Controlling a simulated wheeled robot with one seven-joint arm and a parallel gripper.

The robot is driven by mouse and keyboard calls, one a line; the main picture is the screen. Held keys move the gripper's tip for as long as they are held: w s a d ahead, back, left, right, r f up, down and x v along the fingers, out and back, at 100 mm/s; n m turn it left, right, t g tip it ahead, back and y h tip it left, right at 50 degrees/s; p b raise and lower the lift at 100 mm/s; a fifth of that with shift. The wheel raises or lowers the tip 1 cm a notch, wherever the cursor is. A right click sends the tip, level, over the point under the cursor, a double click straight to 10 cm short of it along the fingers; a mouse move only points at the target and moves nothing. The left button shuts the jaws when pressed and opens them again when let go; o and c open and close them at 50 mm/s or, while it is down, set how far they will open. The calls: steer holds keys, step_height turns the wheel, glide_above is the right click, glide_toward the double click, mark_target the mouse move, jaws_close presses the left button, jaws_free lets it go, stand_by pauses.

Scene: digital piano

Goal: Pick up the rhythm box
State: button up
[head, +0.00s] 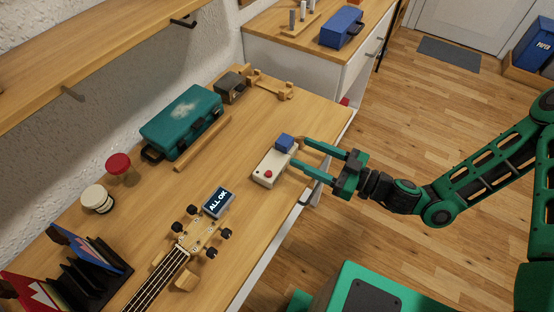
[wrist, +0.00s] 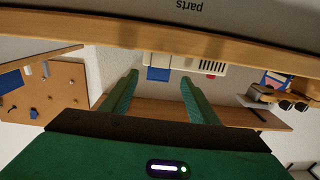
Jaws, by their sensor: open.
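The rhythm box, a cream box (head: 270,168) with a red button on top, lies near the table's right edge in the head view. A blue block (head: 284,142) sits at its far end; I cannot tell whether they are joined. My gripper (head: 299,152) is open, with its fingers pointing left at the blue end from just right of it. In the wrist view the blue block (wrist: 158,73) appears between the fingertips (wrist: 158,76), a little beyond them. The cream box (wrist: 195,65) extends right, past one finger. No contact is visible.
A wooden strip (head: 203,143) lies behind the box. The table around the box is clear.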

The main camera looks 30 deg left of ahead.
steer(key=shift+w+a+r, duration=0.1)
steer(key=shift+w+a, duration=0.05)
steer(key=shift+a, duration=1.7)
steer(key=shift+w+a+f, duration=0.1)
steer(key=shift+w+a, duration=0.1)
steer(key=shift+a, duration=1.6)
steer(key=shift+w+a+r, duration=0.1)
steer(key=shift+w+a, duration=0.05)
steer(key=shift+a, duration=1.7)
steer(key=c, duration=1.3)
